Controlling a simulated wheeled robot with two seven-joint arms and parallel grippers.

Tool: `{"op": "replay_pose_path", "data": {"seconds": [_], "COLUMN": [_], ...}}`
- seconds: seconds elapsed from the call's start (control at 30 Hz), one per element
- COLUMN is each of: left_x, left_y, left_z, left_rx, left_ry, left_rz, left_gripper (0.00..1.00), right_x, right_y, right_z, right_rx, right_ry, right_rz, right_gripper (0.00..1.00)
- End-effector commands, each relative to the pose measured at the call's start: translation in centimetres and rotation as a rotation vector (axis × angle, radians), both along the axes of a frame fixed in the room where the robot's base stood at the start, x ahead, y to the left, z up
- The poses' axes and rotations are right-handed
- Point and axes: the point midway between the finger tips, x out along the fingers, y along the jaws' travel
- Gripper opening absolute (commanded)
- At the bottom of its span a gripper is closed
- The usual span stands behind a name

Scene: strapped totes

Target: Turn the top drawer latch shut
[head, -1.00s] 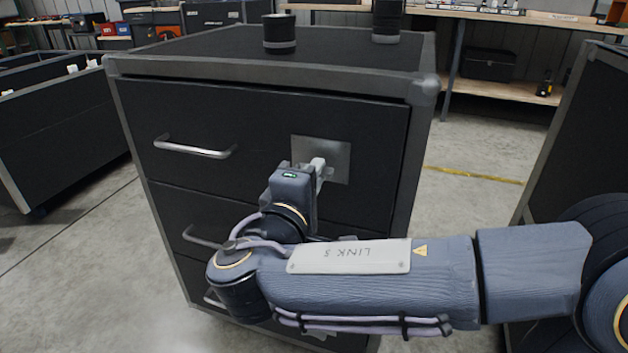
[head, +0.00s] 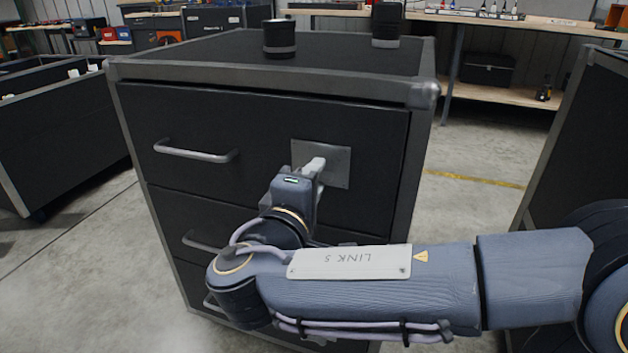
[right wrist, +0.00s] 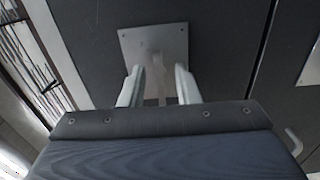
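The black cabinet's top drawer (head: 230,120) is closed flush, with a bar handle (head: 195,152) at its left. A square metal latch plate (head: 338,170) sits on its right part and also shows in the right wrist view (right wrist: 172,38). My right gripper (head: 316,166) is in front of the plate. In the right wrist view its two pale fingers (right wrist: 158,70) stand apart, with a faint grey part of the latch (right wrist: 157,88) between them. No clear contact shows, and the latch's angle is hard to read. My left gripper is not in view.
Two dark cylinders, one near the front (head: 279,38) and one behind (head: 387,24), stand on the cabinet top. Lower drawers are partly hidden by my right arm. Another dark cabinet (head: 585,140) stands close at the right; an open black bin (head: 60,130) stands at the left.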

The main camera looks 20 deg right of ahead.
Motion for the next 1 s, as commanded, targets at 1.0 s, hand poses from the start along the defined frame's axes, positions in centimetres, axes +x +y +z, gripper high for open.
{"op": "replay_pose_path", "data": {"seconds": [1.0], "left_x": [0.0], "left_y": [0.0], "left_z": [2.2], "left_rx": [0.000], "left_ry": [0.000], "left_rz": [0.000], "left_gripper": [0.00], "right_x": [-6.5], "right_y": [4.4], "right_z": [0.0], "right_rx": [0.000], "right_ry": [0.000], "right_rz": [0.000], "right_gripper": [0.29]}}
